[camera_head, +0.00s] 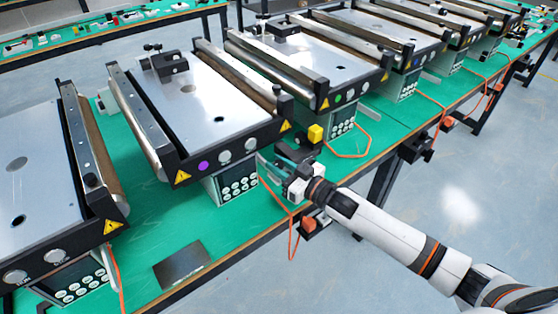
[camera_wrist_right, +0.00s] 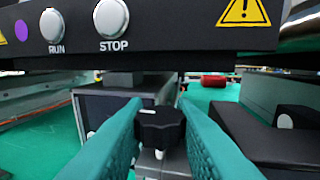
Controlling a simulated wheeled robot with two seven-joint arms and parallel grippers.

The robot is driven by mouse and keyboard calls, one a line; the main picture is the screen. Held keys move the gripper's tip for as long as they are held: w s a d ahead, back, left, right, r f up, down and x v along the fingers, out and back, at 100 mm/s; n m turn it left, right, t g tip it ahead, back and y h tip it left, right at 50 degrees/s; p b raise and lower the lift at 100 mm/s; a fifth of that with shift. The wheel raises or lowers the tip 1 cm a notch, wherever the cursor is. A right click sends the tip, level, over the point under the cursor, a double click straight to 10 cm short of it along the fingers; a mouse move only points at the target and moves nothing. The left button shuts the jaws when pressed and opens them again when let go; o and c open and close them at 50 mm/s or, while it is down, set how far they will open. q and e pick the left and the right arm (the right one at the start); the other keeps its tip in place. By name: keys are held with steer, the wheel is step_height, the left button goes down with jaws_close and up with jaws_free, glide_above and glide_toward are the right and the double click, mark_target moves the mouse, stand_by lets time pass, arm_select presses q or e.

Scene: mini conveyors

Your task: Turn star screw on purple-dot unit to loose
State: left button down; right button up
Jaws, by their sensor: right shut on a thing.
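The purple-dot unit (camera_head: 190,115) is a mini conveyor with a purple dot (camera_head: 203,166) on its black front rail. In the right wrist view the purple dot (camera_wrist_right: 21,30) sits left of the RUN and STOP buttons. The black star screw (camera_wrist_right: 160,127) is under that rail, beside the control box. My right gripper (camera_head: 275,163) reaches under the unit's front right corner. In the wrist view its teal fingers (camera_wrist_right: 159,132) are shut on the star screw, one on each side. In the head view the screw is hidden. My left gripper is not in view.
A control box with a keypad (camera_head: 237,183) hangs just left of my gripper. An orange cable (camera_head: 293,230) runs below. Other conveyors stand on both sides. A dark plate (camera_head: 182,265) lies on the green table.

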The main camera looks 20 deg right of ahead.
steer(key=shift+n+g+y, duration=0.8)
steer(key=shift+n+y, duration=0.1)
steer(key=shift+y, duration=0.2)
steer(key=o, duration=1)
